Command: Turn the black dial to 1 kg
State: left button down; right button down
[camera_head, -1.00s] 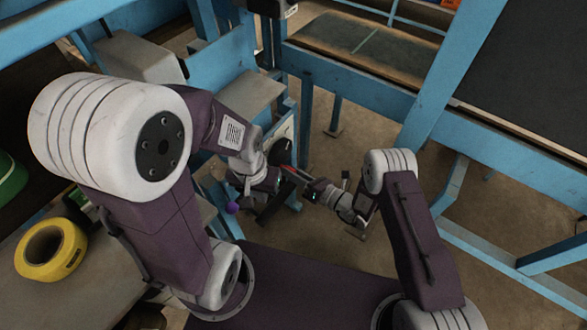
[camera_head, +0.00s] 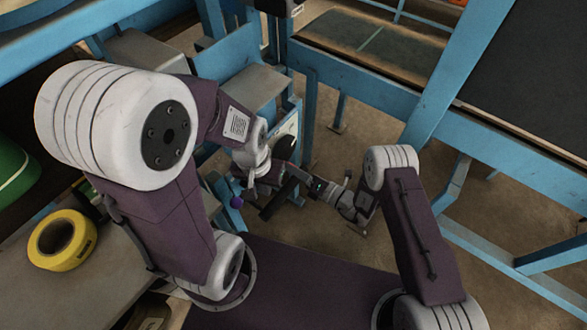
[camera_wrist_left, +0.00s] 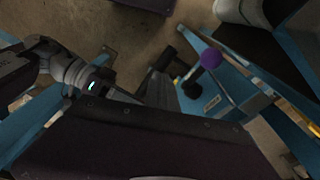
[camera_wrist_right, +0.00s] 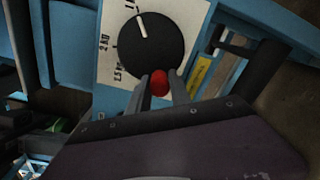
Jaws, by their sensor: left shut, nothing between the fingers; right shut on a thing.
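The black dial (camera_wrist_right: 151,45) is on a white scale plate (camera_wrist_right: 115,75) in the right wrist view. Its white pointer mark points up and slightly left, right of the "2 KG" label and below a partly cut-off label starting with 1. In the head view the dial (camera_head: 285,145) is partly hidden by my arms. My right gripper (camera_wrist_right: 160,78) is shut on a small red piece (camera_wrist_right: 159,83) at the dial's lower rim; whether it joins the dial I cannot tell. My left gripper (camera_head: 267,212) is shut and empty, below and left of the right one.
A purple knob (camera_wrist_left: 211,57) is close to my left gripper. Blue frame beams (camera_head: 360,92) stand behind and to the right. A yellow tape roll (camera_head: 62,240) lies on the left table. A yellow label (camera_wrist_right: 200,76) is right of the dial.

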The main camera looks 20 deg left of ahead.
jog(key=c, duration=1.2)
grip_release()
jog(key=p+v, duration=0.1)
jog(key=v, duration=0.8)
jog(key=shift+p, duration=0.35)
